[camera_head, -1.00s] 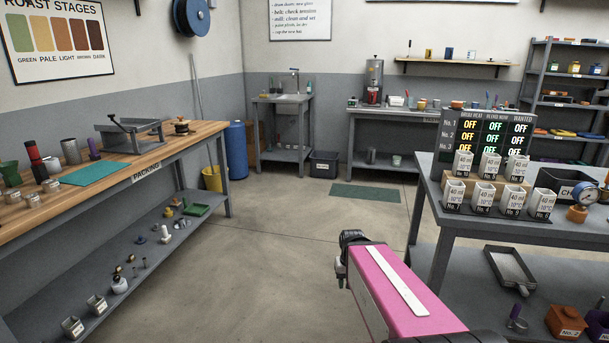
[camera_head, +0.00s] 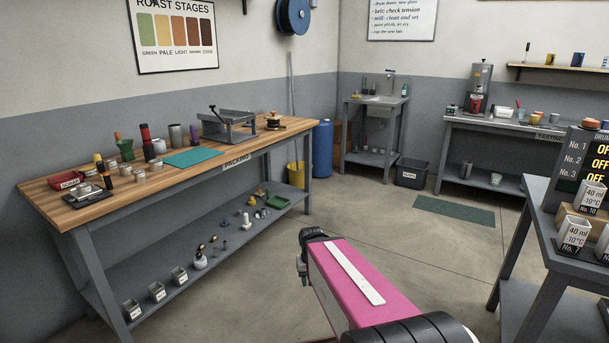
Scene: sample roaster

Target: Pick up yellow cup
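A small yellow cup-like thing (camera_head: 550,59) stands on the wall shelf at the upper right, beside a blue one. Another small yellow-orange vessel (camera_head: 536,118) stands on the tasting counter below. Both are far off and too small to tell which is the yellow cup. My pink arm reaches up from the bottom middle. Its dark far end (camera_head: 316,236) is over open floor, well apart from both. The gripper's fingers cannot be made out, and no held object shows.
The wooden packing bench (camera_head: 105,205) runs along the left, with jars, tools and a teal mat. A grey table (camera_head: 545,205) with white cups stands close on the right. A yellow bucket (camera_head: 296,176) and a black bin (camera_head: 411,173) stand behind.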

